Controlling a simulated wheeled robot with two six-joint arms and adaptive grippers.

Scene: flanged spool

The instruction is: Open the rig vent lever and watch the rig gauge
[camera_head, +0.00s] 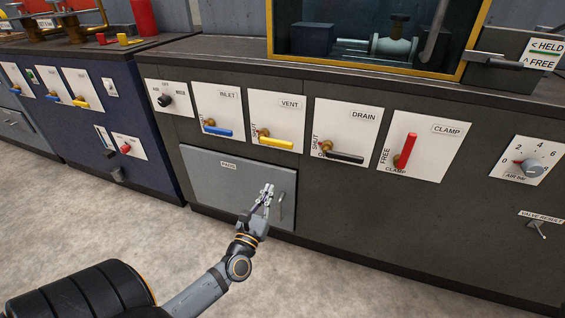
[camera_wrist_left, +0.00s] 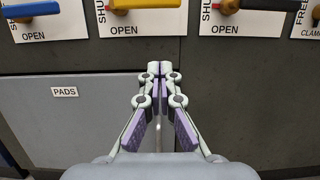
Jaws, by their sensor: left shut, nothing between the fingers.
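The vent lever (camera_head: 276,144) has a yellow handle on a white VENT plate (camera_head: 290,106) on the dark cabinet front. Its handle lies sideways, pointing right from a brass pivot. SHUT is written up the plate's left side. In the left wrist view the handle's lower part (camera_wrist_left: 145,4) shows at the top edge, above the word OPEN. My left gripper (camera_head: 268,188) is shut and empty, below the lever and apart from it, in front of the PADS drawer. It also shows in the left wrist view (camera_wrist_left: 160,68). I cannot make out a rig gauge. My right gripper is out of view.
A blue INLET lever (camera_head: 217,131) is left of the vent lever. A black DRAIN lever (camera_head: 345,157) and an upright red CLAMP lever (camera_head: 405,150) are to the right. The PADS drawer (camera_head: 215,175) has a handle beside my gripper. An AIR bar knob (camera_head: 533,168) is far right.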

